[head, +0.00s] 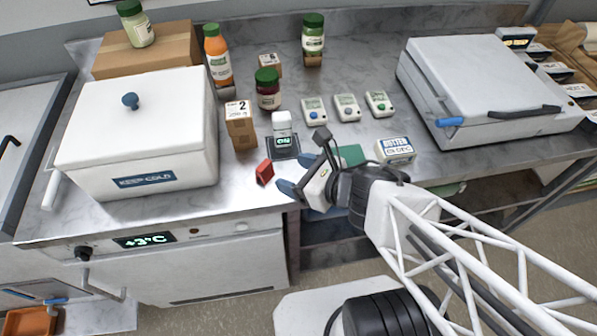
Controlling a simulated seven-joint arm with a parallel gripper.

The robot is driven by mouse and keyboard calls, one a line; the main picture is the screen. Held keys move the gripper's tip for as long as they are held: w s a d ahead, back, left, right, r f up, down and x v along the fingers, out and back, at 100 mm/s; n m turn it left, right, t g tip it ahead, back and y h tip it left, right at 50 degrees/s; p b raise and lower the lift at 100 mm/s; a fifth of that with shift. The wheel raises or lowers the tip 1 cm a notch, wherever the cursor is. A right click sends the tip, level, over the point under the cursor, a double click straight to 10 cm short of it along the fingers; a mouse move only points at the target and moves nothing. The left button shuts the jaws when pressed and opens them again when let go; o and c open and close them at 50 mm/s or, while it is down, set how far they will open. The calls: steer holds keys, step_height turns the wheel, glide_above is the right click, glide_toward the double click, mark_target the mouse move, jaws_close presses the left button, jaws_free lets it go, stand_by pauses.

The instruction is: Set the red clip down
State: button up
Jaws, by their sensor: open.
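The red clip (265,172) rests on the grey marble counter (235,187), close to its front edge, in the head view. My gripper (285,187) is just to the right of the clip and a little in front of it. Its blue fingertips are apart, with nothing visible between them. A small gap shows between the clip and the fingertips.
A small white jar on a dark scale (284,150) stands behind the clip. A white "KEEP COLD" box (140,130) stands left, beside a cardboard box (240,128). A green mat (350,155) and butter pack (395,150) lie right.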

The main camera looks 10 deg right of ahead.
steer(key=shift+s+d+r, duration=0.1)
steer(key=shift+s+d, duration=0.05)
stand_by(0.8)
steer(key=shift+w+d+r+m, duration=0.25)
steer(key=shift+w+m, duration=0.05)
steer(key=shift+m, duration=0.2)
steer(key=w+d+r+m+t+h, duration=0.1)
steer(key=w+d+r+m+h, duration=0.2)
steer(key=m, duration=0.5)
steer(key=w+d+r+m+h, duration=0.1)
steer(key=d+r+m+h, duration=0.3)
steer(key=m, duration=0.3)
steer(key=w+d+r+m+t+h, duration=0.1)
steer(key=d+r+m+h, duration=0.15)
steer(key=d+m, duration=0.4)
steer(key=s+a+r+m+g, duration=0.1)
steer(key=s+r+m+g, duration=0.1)
steer(key=m, duration=0.9)
steer(key=s+a+r+m+g, duration=0.1)
steer(key=s+m+g, duration=0.4)
steer(key=m, duration=0.6)
steer(key=shift+a+r+m+g, duration=0.35)
steer(key=shift+r+g, duration=0.55)
steer(key=shift+g, duration=0.1)
steer(key=shift+s, duration=0.1)
